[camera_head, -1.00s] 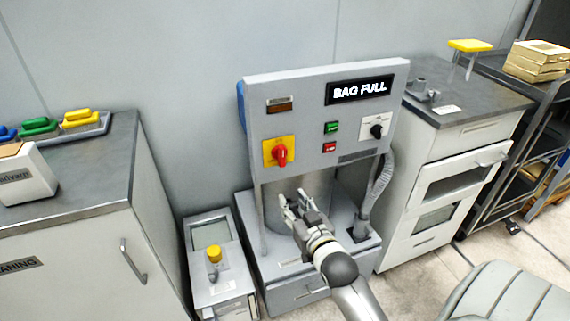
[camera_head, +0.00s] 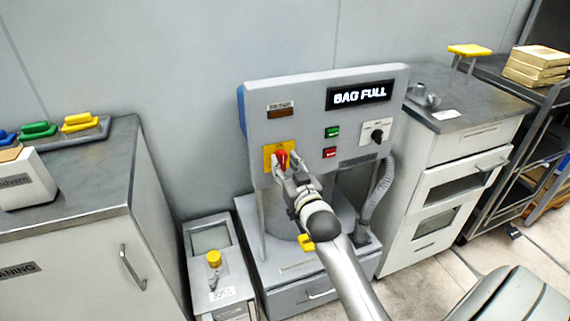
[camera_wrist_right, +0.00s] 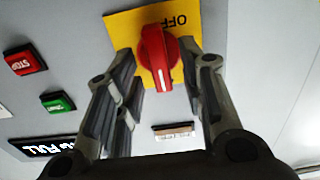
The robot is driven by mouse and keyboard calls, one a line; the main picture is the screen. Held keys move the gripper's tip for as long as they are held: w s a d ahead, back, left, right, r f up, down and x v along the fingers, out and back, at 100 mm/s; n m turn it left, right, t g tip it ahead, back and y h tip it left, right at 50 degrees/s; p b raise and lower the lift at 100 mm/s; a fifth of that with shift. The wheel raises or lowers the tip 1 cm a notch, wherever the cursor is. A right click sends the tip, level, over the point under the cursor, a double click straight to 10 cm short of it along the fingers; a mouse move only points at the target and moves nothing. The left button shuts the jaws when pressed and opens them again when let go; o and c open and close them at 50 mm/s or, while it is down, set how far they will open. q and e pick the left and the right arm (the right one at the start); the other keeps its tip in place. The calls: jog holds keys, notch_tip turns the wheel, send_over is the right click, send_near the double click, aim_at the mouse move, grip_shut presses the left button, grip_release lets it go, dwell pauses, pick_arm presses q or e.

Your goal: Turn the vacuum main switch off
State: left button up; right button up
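The vacuum main switch is a red rotary knob (camera_head: 282,158) on a yellow plate (camera_head: 268,152), at the left of the grey panel. In the right wrist view the knob (camera_wrist_right: 158,58) has a white mark at its lower end, pointing away from an upside-down "OFF" label at the plate's top edge. My right gripper (camera_head: 287,170) is at the switch. In the wrist view its fingers (camera_wrist_right: 157,65) are open, one on each side of the knob, with visible gaps. Contact is not visible. My left gripper is not in view.
The panel holds a lit "BAG FULL" display (camera_head: 359,95), a green button (camera_head: 332,132), a red button (camera_head: 329,153) and a black rotary knob (camera_head: 377,134). A grey hose (camera_head: 377,200) hangs at its right. Cabinets stand on both sides.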

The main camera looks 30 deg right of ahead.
jog(key=shift+w, duration=0.3)
grip_shut()
